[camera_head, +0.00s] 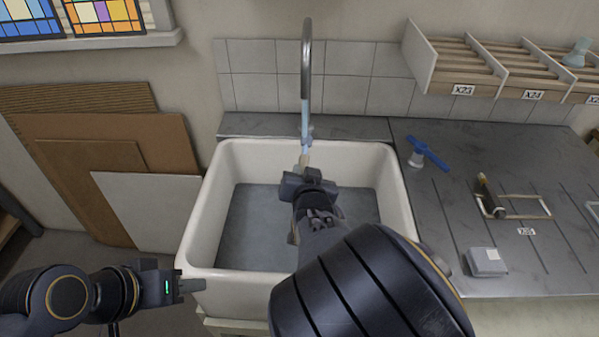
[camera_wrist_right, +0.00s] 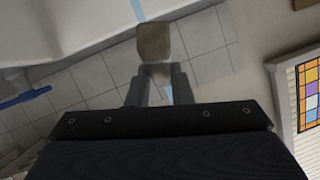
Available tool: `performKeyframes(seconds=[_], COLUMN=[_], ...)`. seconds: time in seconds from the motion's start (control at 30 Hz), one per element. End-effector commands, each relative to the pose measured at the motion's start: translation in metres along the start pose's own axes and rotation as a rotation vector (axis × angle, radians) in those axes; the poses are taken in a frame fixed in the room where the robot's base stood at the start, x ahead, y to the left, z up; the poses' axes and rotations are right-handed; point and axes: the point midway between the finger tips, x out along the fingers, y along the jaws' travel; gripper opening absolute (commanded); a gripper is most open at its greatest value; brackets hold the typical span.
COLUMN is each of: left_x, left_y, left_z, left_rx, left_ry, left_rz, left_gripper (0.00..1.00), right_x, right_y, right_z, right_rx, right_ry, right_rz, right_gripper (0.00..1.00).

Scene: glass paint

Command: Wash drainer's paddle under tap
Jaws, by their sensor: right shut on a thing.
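My right gripper (camera_head: 308,176) is over the white sink (camera_head: 405,205), below the curved metal tap (camera_head: 306,70). It is shut on the small brownish paddle (camera_wrist_right: 153,42), whose pale tip also shows in the head view (camera_head: 304,157). The paddle sticks out beyond the fingertips. A light blue water stream (camera_head: 305,118) comes down from the tap in line with the paddle; I cannot tell whether it touches it. My left gripper (camera_head: 190,286) is low at the left, outside the sink's front left corner; its jaw gap is not clear.
The grey drainer (camera_head: 460,225) right of the sink holds a blue-handled item (camera_head: 427,151), a dark cylindrical tool (camera_head: 488,196) beside a wire frame, and a small grey box (camera_head: 486,262). Slatted racks (camera_head: 455,65) hang above. Boards (camera_head: 70,185) lean at left.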

Motion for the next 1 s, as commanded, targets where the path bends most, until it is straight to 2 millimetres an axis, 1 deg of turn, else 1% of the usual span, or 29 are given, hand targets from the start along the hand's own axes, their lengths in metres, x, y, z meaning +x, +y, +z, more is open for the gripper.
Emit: performKeyframes(seconds=[0.13, 0.37, 0.8, 1.0], left_x=[-0.003, -0.003, 0.001, 0.001], left_y=[0.001, 0.001, -0.001, -0.001], left_z=[-0.002, -0.002, 0.001, 0.001], left_rx=[0.000, 0.000, 0.000, 0.000], left_ry=[0.000, 0.000, 0.000, 0.000], left_rz=[0.000, 0.000, 0.000, 0.000], left_gripper=[0.38, 0.38, 0.38, 0.38], right_x=[-0.003, -0.003, 0.002, 0.002], right_y=[-0.005, -0.006, 0.004, 0.004], right_z=[0.002, 0.003, -0.002, -0.002], right_rx=[-0.003, -0.001, 0.001, 0.000], right_ry=[0.000, 0.000, 0.001, 0.001], right_rz=[-0.002, 0.000, 0.000, 0.000], right_gripper=[0.00, 0.00, 0.00, 0.00])
